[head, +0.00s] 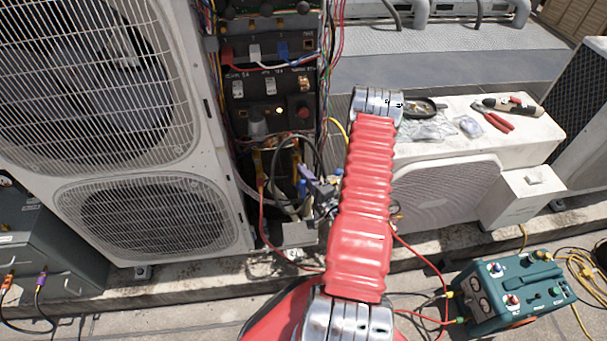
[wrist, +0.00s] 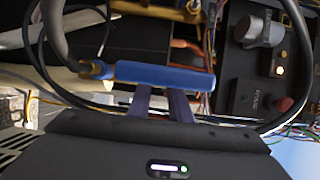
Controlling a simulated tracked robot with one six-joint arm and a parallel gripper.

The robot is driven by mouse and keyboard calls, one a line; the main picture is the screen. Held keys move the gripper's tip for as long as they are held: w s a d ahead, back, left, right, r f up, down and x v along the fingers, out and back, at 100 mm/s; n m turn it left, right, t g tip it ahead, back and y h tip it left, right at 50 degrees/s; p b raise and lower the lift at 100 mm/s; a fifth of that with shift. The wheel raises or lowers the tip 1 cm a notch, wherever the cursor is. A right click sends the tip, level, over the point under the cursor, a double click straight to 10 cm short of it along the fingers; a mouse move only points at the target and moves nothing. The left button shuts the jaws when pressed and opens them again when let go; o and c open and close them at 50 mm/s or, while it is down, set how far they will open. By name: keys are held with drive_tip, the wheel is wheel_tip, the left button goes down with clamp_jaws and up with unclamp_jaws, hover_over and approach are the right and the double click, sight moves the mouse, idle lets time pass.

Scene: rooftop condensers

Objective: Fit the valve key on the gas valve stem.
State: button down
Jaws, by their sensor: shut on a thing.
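The valve key is a blue bar (wrist: 165,75) with a brass-coloured end (wrist: 92,70), in the middle of the wrist view. My gripper (wrist: 165,97) is shut on the blue bar from below, its two purple fingers meeting the bar's lower edge. The brass end points left, close to a pale hose and dark cable. I cannot make out the gas valve stem for certain or tell whether the brass end touches it. In the head view my gripper (head: 316,184) is small, beside the condenser's open side, partly hidden by cables and my arm.
An open electrical panel (head: 268,90) with loose wires stands above. Looped black cables (wrist: 290,70) and pale hoses crowd the work area. A large condenser (head: 110,120) is at left, a low white unit (head: 500,140) with tools at right, and a green instrument box (head: 510,290) in front.

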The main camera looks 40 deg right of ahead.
drive_tip(key=shift+w+d, duration=0.25)
drive_tip(key=shift+w, duration=0.15)
idle(0.5)
drive_tip(key=c, duration=1.5)
unclamp_jaws()
drive_tip(key=shift+c, duration=0.2)
drive_tip(key=shift+s, duration=0.1)
drive_tip(key=s+a, duration=0.2)
drive_tip(key=s, duration=1.1)
drive_tip(key=shift+s+a, duration=0.15)
drive_tip(key=shift+a, duration=0.2)
